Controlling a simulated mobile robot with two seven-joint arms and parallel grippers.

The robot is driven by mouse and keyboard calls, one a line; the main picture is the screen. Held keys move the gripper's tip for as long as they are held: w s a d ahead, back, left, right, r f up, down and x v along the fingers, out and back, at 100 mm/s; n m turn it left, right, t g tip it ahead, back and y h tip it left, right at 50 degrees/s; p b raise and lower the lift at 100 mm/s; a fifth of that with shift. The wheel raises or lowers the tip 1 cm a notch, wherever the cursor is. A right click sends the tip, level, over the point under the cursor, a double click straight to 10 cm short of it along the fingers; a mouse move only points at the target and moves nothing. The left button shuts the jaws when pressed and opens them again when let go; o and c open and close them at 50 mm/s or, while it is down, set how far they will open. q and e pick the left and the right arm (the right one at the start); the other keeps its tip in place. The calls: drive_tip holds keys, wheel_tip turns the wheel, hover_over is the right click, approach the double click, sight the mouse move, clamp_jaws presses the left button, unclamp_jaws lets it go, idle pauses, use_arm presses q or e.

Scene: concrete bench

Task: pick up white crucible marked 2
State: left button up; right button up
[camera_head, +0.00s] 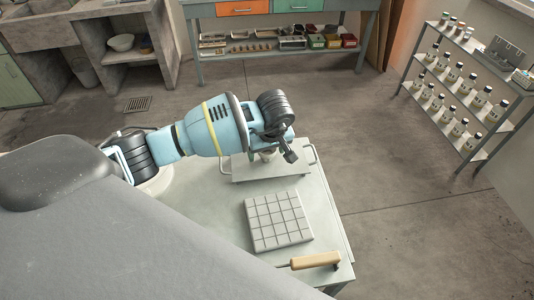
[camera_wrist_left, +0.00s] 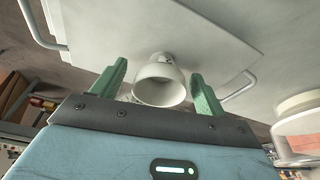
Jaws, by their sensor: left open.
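A white crucible (camera_wrist_left: 160,84) shows in the left wrist view, its round mouth towards the camera; no number can be read on it. It stands at a pale tray (camera_wrist_left: 215,30) with bent metal handles, which also shows in the head view (camera_head: 243,174). My left gripper (camera_wrist_left: 158,72) is open, with one green finger on each side of the crucible and a visible gap on both sides. In the head view my left gripper (camera_head: 270,148) is over the tray, and the wrist hides most of the crucible. My right gripper is not in view.
A gridded grey block (camera_head: 278,220) lies on the bench in front of the tray. A wooden-handled tool (camera_head: 316,261) lies at the bench's near right edge. A white round vessel (camera_wrist_left: 300,127) is at the lower right in the wrist view. Bottle shelves (camera_head: 455,90) stand apart at right.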

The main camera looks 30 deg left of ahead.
sight(267, 152)
use_arm(q)
drive_tip(key=c, duration=1)
drive_tip(key=shift+r, duration=0.2)
drive_tip(key=shift+r, duration=0.55)
drive_tip(key=shift+a+v, duration=0.25)
drive_tip(key=shift+v, duration=0.85)
drive_tip(key=s+d, duration=0.1)
drive_tip(key=s, duration=0.4)
drive_tip(key=s+d+r, duration=0.1)
drive_tip(key=s, duration=0.4)
drive_tip(key=s+d, duration=0.1)
drive_tip(key=s, duration=0.4)
drive_tip(key=shift+s+d+r, duration=0.1)
drive_tip(key=shift+d+r, duration=0.15)
drive_tip(key=shift+d, duration=0.15)
